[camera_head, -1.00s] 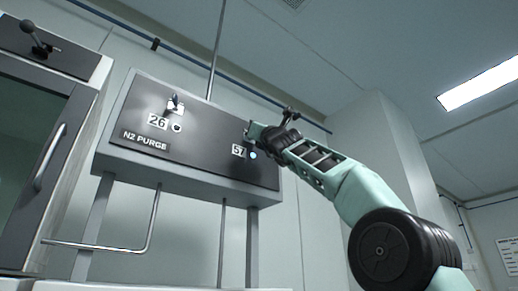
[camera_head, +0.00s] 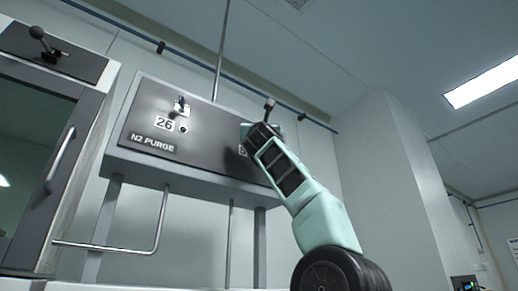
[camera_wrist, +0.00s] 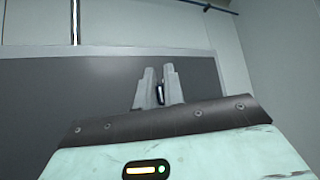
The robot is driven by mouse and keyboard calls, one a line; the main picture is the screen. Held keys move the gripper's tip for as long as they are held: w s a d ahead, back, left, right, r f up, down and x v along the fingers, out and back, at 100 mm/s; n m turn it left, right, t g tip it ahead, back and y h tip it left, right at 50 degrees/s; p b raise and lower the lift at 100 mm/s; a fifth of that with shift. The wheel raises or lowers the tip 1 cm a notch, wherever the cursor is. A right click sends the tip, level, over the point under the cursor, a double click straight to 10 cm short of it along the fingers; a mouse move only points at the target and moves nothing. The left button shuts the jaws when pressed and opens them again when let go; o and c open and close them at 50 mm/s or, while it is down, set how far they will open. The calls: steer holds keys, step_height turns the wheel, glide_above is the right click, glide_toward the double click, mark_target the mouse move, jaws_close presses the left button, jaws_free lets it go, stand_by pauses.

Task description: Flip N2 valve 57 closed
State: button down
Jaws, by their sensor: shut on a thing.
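The dark N2 PURGE panel (camera_head: 205,150) hangs on the wall in the head view. The number 57 label (camera_head: 243,151) shows only its left edge, and my arm covers the rest. My gripper (camera_wrist: 158,88) is at the panel's right part. In the wrist view its two fingers are close together around a small dark piece, the valve 57 lever (camera_wrist: 160,94). In the head view my wrist hides the fingertips, the lever and its lamp, so I cannot tell the lever's angle there.
Valve 26 (camera_head: 182,106) with its label and an unlit round lamp (camera_head: 183,130) is on the panel's left. A glass-fronted cabinet (camera_head: 40,140) with a handle stands at the left. Pipes (camera_head: 160,220) run below the panel. The right side is open room.

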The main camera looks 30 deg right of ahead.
steer(key=shift+w+f, duration=0.1)
steer(key=shift+f, duration=0.05)
steer(key=c, duration=1.5)
jaws_free()
steer(key=b+v, duration=1.6)
steer(key=v, duration=0.1)
steer(key=shift+s+b, duration=0.2)
steer(key=shift+b, duration=0.2)
steer(key=shift+a+f, duration=0.1)
